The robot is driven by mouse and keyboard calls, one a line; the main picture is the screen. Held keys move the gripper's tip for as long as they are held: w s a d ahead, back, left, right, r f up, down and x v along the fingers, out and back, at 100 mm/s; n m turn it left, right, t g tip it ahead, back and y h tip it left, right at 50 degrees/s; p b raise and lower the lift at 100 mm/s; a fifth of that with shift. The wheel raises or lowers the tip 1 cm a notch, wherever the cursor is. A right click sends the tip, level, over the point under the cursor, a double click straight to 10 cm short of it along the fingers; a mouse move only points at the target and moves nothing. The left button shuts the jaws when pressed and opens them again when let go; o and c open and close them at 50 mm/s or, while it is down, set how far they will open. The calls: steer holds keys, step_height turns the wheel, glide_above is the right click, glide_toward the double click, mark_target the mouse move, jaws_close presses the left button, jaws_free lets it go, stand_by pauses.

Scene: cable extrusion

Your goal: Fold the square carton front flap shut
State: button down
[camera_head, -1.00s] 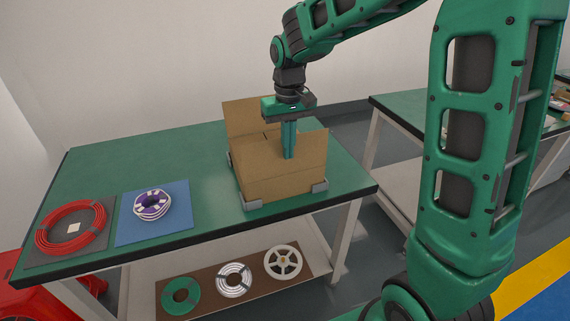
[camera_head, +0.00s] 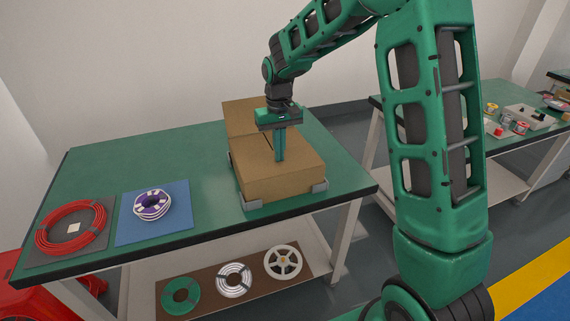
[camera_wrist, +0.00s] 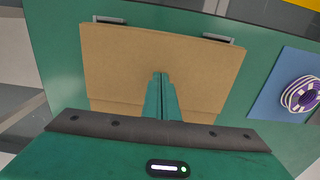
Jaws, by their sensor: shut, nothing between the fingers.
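The square brown carton (camera_head: 282,185) stands on the green table, near its right end. Its front flap (camera_head: 302,160) lies down about flat across the top, and it fills much of the wrist view (camera_wrist: 118,62). The opposite flap (camera_head: 240,118) at the back still stands up, tilted. My gripper (camera_head: 279,160) points down with its fingers shut and empty, the tips at the front flap's upper face. In the wrist view the fingertips (camera_wrist: 158,75) are over the middle of the flap. Whether they touch it I cannot tell.
Grey corner brackets (camera_head: 252,205) hold the carton's base. A purple-and-white cable coil (camera_head: 152,204) on a blue mat and a red coil (camera_head: 48,238) lie to the left. A lower shelf (camera_head: 205,297) holds several reels. A second table (camera_head: 405,110) stands at right. Bare table lies behind the coils.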

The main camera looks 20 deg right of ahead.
steer(key=shift+s+f, duration=0.15)
steer(key=shift+f, duration=0.25)
step_height(320, 180, up, 10)
steer(key=shift+r, duration=0.15)
stand_by(0.6)
